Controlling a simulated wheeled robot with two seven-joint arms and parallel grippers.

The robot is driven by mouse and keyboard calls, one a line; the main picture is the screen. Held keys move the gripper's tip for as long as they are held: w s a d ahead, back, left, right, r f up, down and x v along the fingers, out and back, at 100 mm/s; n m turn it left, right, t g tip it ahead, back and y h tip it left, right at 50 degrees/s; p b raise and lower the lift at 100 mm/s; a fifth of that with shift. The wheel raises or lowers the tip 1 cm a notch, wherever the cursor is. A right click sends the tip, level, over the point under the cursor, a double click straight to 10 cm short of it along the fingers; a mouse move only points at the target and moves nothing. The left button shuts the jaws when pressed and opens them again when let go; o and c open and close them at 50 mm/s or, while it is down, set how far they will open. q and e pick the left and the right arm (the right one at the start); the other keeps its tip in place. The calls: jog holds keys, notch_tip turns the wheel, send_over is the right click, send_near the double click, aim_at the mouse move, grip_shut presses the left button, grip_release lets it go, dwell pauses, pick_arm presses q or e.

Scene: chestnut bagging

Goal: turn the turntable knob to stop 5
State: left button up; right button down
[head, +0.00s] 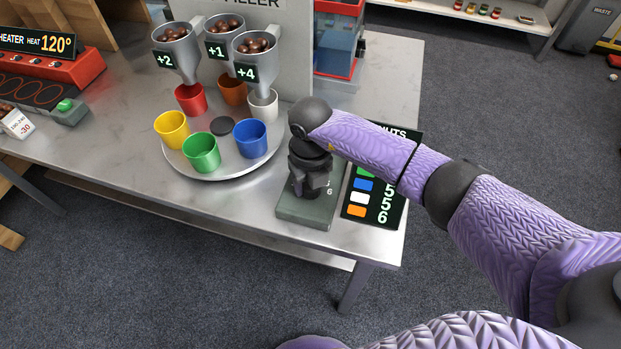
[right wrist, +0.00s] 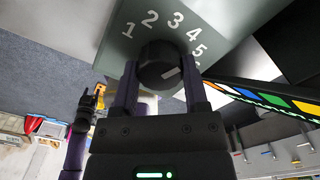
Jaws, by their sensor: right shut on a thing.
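The round turntable (head: 225,171) carries yellow (head: 172,129), green (head: 201,152), blue (head: 250,138), white (head: 264,104), orange (head: 232,91) and red (head: 190,98) cups. The grey-green knob box (head: 305,212) stands at its right. My right gripper (head: 309,185) is above the box, shut on the dark knob (right wrist: 158,57), which shows between the fingers in the right wrist view. The knob's white mark points right, toward the 5–6 side of the dial; the exact stop is unclear. The 6 is partly hidden. What looks like my left gripper (right wrist: 92,98) is small in the right wrist view.
Hoppers marked +2 (head: 178,55), +1 (head: 222,30) and +4 (head: 252,55) hold chestnuts above the back cups. A dark order board (head: 388,207) lies close to the right of the knob box, by the table edge. A red heater (head: 60,77) stands at left.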

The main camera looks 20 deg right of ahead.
jog(key=shift+r+m+p, duration=0.15)
jog(key=shift+m+p, duration=0.4)
jog(key=shift+m, duration=0.45)
jog(key=shift+m+p, duration=0.6)
jog(key=shift+m, duration=0.8)
pick_arm(q)
jog(key=d+r, duration=0.1)
jog(key=w+r, duration=0.1)
jog(key=r, duration=0.1)
jog(key=shift+w+d, duration=0.2)
jog(key=shift+d, duration=0.15)
pick_arm(e)
jog(key=shift+c, duration=0.5)
grip_release()
pick_arm(q)
jog(key=shift+s+a, duration=0.1)
jog(key=shift+s, duration=0.2)
